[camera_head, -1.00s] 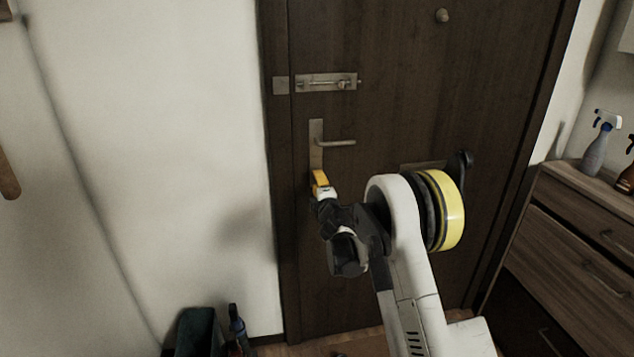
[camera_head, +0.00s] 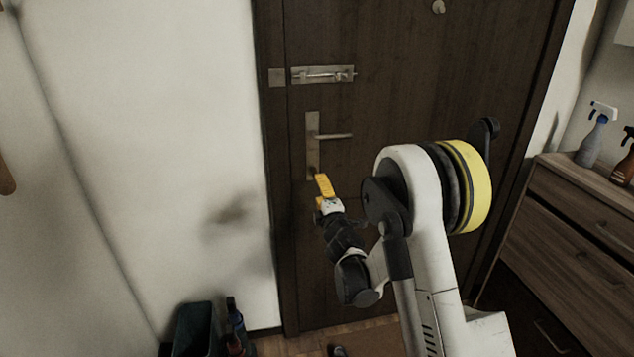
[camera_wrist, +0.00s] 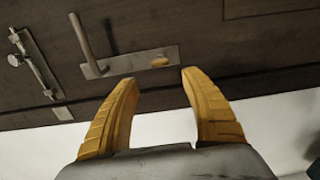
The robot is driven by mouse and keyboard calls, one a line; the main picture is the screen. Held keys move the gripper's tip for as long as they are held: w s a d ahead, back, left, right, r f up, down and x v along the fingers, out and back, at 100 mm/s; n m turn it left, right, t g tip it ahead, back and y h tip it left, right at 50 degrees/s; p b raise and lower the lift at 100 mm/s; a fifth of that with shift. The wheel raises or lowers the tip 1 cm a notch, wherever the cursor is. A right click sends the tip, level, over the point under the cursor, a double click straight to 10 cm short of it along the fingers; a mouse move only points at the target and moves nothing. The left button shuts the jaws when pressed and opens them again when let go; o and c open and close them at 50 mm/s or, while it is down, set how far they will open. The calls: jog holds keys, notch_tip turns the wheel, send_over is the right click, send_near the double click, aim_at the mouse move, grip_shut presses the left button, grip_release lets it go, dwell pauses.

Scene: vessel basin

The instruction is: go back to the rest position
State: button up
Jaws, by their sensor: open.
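My gripper (camera_head: 322,184) has yellow fingers and is in front of the dark wooden door (camera_head: 410,90), just below the door's lever handle (camera_head: 334,136) in the head view. In the wrist view my gripper (camera_wrist: 158,82) is open, its two fingers spread with nothing between them. Beyond the fingertips the wrist view shows the handle's metal plate (camera_wrist: 130,63) and lever (camera_wrist: 85,40), apart from the fingers. The door is shut. My arm hides part of the door's lower right.
A slide bolt (camera_head: 322,75) is above the handle. A wooden drawer cabinet (camera_head: 570,225) with spray bottles (camera_head: 594,138) stands at right. A dark bin (camera_head: 195,328) and bottles (camera_head: 235,320) are on the floor at lower left. The white wall at left is bare beside the door.

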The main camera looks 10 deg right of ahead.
jog(key=shift+s, duration=0.95)
jog(key=s+d+r+m+g+h, duration=0.2)
jog(key=s+d+r+m, duration=0.1)
jog(key=s+r+m, duration=0.3)
jog(key=s+d+r+m+g+h, duration=0.1)
jog(key=s+d+r+m+g, duration=0.2)
jog(key=s, duration=0.5)
jog(key=s+a+f+m+g+y, duration=0.1)
jog(key=s+a+m+g, duration=0.1)
jog(key=s, duration=0.7)
jog(key=s+a+f+m+g+y, duration=0.1)
jog(key=s+m, duration=0.3)
jog(key=s, duration=0.5)
jog(key=s+a+f+m+g+y, duration=0.1)
jog(key=s+a+f+m+g, duration=0.1)
jog(key=s, duration=0.8)
jog(key=shift+a+f+m+g, duration=0.35)
jog(key=shift+f+m+g, duration=0.1)
jog(key=shift+m, duration=0.15)
jog(key=shift+s, duration=0.15)
